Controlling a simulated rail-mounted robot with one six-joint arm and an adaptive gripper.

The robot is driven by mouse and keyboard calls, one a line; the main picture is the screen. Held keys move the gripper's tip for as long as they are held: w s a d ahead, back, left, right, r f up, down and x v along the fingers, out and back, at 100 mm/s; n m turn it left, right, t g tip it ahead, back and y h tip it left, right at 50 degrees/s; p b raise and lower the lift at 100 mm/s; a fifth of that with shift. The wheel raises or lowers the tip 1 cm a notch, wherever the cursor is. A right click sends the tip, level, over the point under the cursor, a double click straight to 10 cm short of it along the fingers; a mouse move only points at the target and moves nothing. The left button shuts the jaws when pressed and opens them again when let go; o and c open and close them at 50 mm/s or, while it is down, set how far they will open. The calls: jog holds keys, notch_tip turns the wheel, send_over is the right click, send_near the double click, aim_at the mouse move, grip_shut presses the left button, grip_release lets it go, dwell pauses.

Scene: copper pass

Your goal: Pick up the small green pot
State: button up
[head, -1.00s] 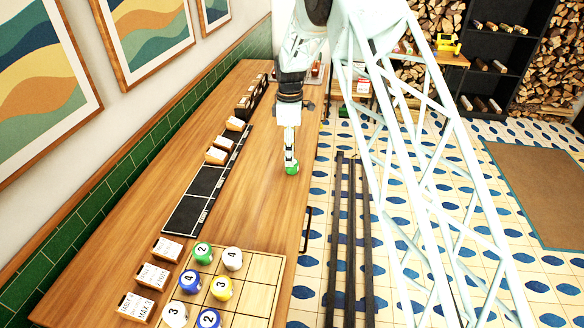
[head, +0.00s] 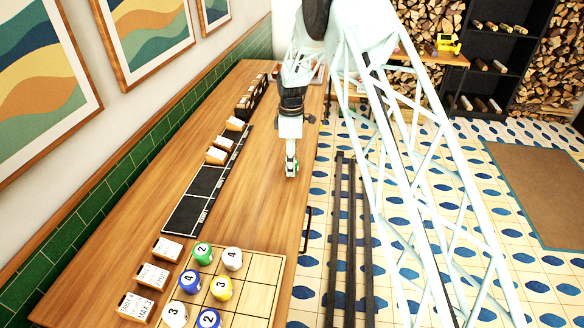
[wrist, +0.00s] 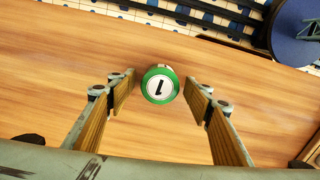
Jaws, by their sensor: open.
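The small green pot (wrist: 160,68) has a white top marked 1 and stands on the wooden counter. In the wrist view it shows between the tips of my gripper (wrist: 160,86), with a gap on each side. My gripper is open and empty, its fingers apart on the left and right of the pot. In the head view my gripper (head: 291,172) is low over the counter near its right edge and hides most of the pot. Another green pot, marked 2 (head: 202,252), stands on the gridded wooden board (head: 262,268).
Several blue, white and yellow numbered pots stand on the board. A black marked strip (head: 195,190) lies left of my gripper, with small wooden blocks (head: 217,155) at its far end. Labelled blocks (head: 152,276) stand left of the board. Counter around the pot is clear.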

jog(key=shift+c, duration=0.4)
jog(key=c, duration=0.9)
jog(key=shift+c, duration=0.2)
jog(key=shift+r, duration=0.1)
jog(key=shift+r, duration=1.5)
jog(key=shift+s+r, duration=0.15)
jog(key=shift+r, duration=0.05)
jog(key=s+d, duration=0.1)
jog(key=s, duration=0.4)
jog(key=s+d+r, duration=0.1)
jog(key=s+d, duration=0.1)
jog(key=s, duration=0.3)
jog(key=s+d, duration=0.1)
jog(key=s, duration=0.4)
jog(key=shift+d+r, duration=0.2)
